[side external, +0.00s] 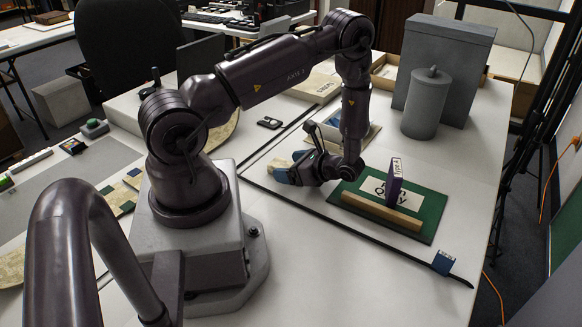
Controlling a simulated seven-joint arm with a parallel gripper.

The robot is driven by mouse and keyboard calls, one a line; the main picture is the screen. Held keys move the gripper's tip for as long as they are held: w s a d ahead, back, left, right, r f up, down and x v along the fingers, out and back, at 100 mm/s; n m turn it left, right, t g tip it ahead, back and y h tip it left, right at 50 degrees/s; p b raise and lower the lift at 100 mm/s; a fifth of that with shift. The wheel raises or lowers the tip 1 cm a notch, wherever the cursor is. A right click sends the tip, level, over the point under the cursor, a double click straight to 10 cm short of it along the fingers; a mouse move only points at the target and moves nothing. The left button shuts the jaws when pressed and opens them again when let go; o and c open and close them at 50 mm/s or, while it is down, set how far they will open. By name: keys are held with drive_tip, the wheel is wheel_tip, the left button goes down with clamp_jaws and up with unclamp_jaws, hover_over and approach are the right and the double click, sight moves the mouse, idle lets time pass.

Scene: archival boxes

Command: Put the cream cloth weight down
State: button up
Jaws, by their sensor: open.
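A cream block (275,166), which looks like the cream cloth weight, lies low at the left of my gripper (290,170). The gripper's blue fingers are right beside it and hide part of it. My gripper is open, low over the white table; I cannot tell whether the fingers touch the block or whether it rests fully on the table. A tan bar (380,212) lies along the front of a green board (428,222), to the right of my gripper.
A purple-edged upright piece (394,184) stands on the green board by a white lettered card (372,188). A grey cylinder (424,105) and tall grey box (450,60) stand behind. A small blue block (443,262) sits on the black strip (400,255). The front table is clear.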

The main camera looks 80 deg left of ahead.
drive_tip(key=v, duration=1)
drive_tip(key=shift+w+d+r, duration=0.15)
drive_tip(key=shift+w+d, duration=0.05)
drive_tip(key=shift+w, duration=0.05)
drive_tip(key=shift+w+d+r, duration=0.4)
drive_tip(key=w+d+r+n+t+h, duration=0.1)
drive_tip(key=d+r+n+t+h, duration=0.2)
drive_tip(key=r, duration=0.7)
drive_tip(key=s+d+r+n+t+h, duration=0.3)
drive_tip(key=s+d+r+t, duration=0.2)
drive_tip(key=r, duration=0.4)
drive_tip(key=s+d+r+n+t+h, duration=0.3)
drive_tip(key=s+d+r+t, duration=0.2)
drive_tip(key=r, duration=0.5)
drive_tip(key=shift+d+r+t+h, duration=0.15)
drive_tip(key=shift+d+t+h, duration=0.15)
drive_tip(key=shift+d+t, duration=0.75)
